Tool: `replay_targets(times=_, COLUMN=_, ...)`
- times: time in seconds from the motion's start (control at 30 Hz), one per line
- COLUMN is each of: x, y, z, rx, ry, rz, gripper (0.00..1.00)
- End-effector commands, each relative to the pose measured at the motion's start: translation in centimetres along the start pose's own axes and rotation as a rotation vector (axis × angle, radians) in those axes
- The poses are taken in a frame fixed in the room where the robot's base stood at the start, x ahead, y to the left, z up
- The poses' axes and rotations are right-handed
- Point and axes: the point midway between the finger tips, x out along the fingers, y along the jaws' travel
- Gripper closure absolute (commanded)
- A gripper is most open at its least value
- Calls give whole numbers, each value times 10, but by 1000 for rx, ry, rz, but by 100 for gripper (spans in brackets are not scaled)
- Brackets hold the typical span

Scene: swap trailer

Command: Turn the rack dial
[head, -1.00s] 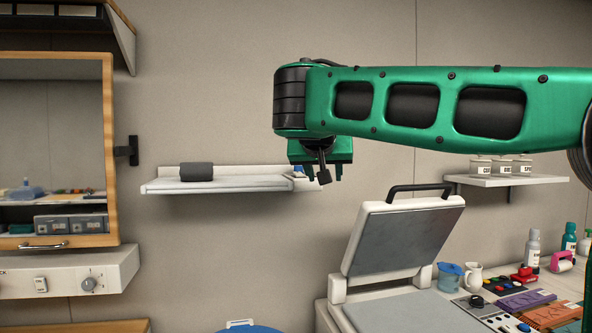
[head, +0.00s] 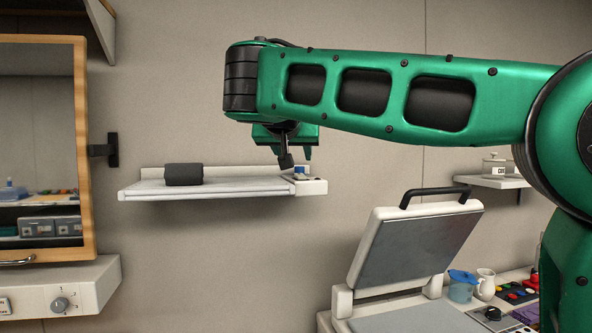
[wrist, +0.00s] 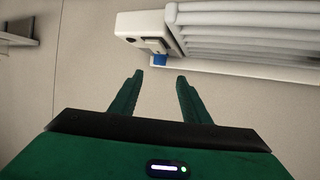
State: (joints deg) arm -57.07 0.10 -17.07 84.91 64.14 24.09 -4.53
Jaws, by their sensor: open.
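A white wall rack (head: 225,190) is fixed to the far wall, left of centre. Its right end has a small control block (head: 312,187) with a blue part (head: 300,170) on it. In the wrist view the rack's pale bars (wrist: 240,42) fill the upper right, with the white block (wrist: 135,27) and a blue knob-like part (wrist: 160,58) at its end. My gripper (head: 290,155) is near this end. In the wrist view my gripper (wrist: 159,76) is open and empty, its fingertips just below the blue part in the picture. Contact is not clear.
A dark roll (head: 184,174) lies on the rack. A white panel with a grey dial (head: 60,304) is at lower left, below a wood-framed mirror cabinet (head: 80,150). A raised-lid press (head: 415,248) stands lower right, beside a cluttered counter. The wall between is bare.

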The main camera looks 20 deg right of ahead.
Motion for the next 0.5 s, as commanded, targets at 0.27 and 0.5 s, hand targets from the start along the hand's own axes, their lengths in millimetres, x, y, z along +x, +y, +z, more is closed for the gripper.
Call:
replay_targets(times=0.27, x=47, y=2, z=1, rx=-1, ry=-1, rz=6, gripper=57)
replay_targets(times=0.5, x=84, y=2, z=0, rx=0, ry=-1, rz=5, gripper=57)
